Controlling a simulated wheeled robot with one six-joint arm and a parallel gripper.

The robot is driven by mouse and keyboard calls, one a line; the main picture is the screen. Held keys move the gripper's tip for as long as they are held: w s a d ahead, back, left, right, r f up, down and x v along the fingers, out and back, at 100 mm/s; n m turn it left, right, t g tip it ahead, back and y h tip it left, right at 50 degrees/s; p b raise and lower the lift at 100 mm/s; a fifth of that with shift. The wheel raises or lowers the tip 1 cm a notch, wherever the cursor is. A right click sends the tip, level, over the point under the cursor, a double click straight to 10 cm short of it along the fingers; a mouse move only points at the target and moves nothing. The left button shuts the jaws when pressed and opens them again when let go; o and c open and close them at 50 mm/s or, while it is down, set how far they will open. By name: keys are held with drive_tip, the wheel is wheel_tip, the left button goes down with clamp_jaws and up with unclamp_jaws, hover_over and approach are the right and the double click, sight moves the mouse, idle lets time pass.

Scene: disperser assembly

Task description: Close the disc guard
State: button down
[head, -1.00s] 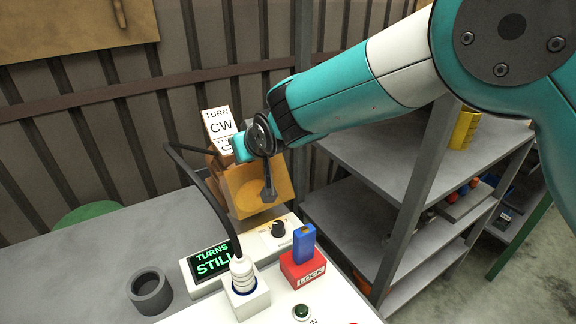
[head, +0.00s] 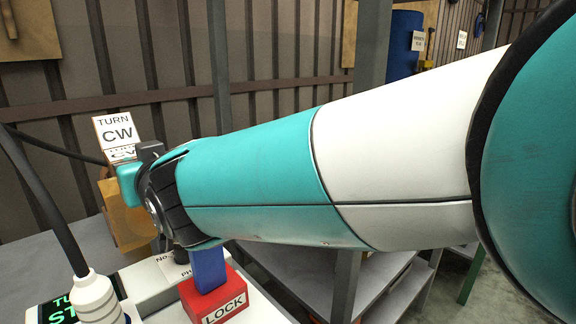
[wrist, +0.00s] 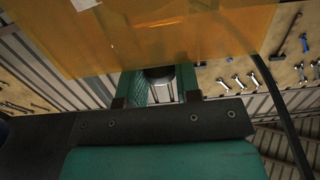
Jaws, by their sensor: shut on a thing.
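The disc guard (head: 125,222) is an amber, see-through cover on the machine at the left of the head view. The guard also fills the top of the wrist view (wrist: 150,38), above the fingers. My gripper (wrist: 161,88) is shut on a dark rounded part between its teal fingers, just below the amber panel, seemingly the guard's handle. In the head view my arm reaches in from the right and hides much of the gripper's hold. The disc is hidden.
A white TURN CW sign (head: 117,132) stands behind the guard. A red LOCK block (head: 215,296) with a blue key (head: 208,268) sits in front. A white plug with a black cable (head: 92,296) stands at lower left. Grey shelving (head: 385,280) is at right.

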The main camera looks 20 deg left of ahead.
idle(0.3)
drive_tip(key=c, duration=0.8)
unclamp_jaws()
wheel_tip(320, 180, up, 20)
drive_tip(key=p, duration=0.2)
drive_tip(key=shift+w+p, duration=0.1)
drive_tip(key=shift+p, duration=0.2)
